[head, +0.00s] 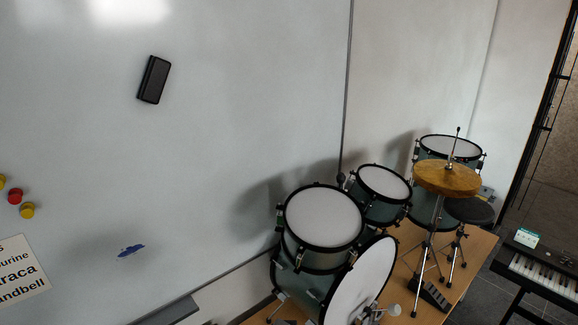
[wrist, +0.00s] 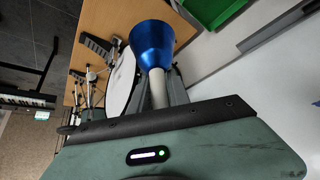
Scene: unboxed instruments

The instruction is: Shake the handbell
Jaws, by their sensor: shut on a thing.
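The handbell (wrist: 152,44) shows in the wrist view, with a shiny blue cup and a pale handle. Its cup points away from the wrist camera, toward the top of the picture. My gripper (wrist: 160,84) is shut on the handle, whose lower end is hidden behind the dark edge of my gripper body. Neither my gripper nor the handbell is in the head view.
A drum kit (head: 323,216) with cymbals (head: 447,178) stands on a wooden platform (head: 478,262). A whiteboard (head: 230,110) carries a black eraser (head: 154,80). A keyboard (head: 540,274) stands at right. A green object (wrist: 210,10) lies near the bell in the wrist view.

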